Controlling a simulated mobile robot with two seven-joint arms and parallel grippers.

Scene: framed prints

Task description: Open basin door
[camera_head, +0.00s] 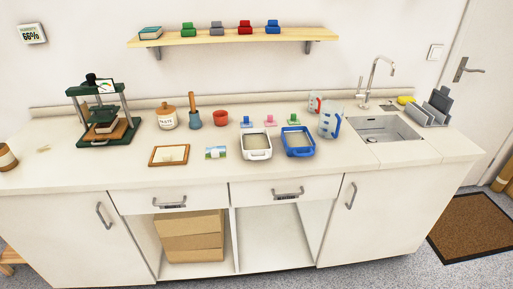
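The basin (382,128) is a grey metal sink set into the right part of the white counter, with a tall faucet (372,80) behind it. The basin door (375,222) is the white cabinet door below it, and it is shut. Its vertical metal handle (351,196) sits near the door's upper left edge. Neither of my grippers shows in the head view.
A shut door with a handle (103,215) is at the left. Between them are two shut drawers (288,190) over open compartments, one holding cardboard boxes (192,236). The counter holds a green press (102,112), trays and jugs. A brown mat (470,228) lies at right.

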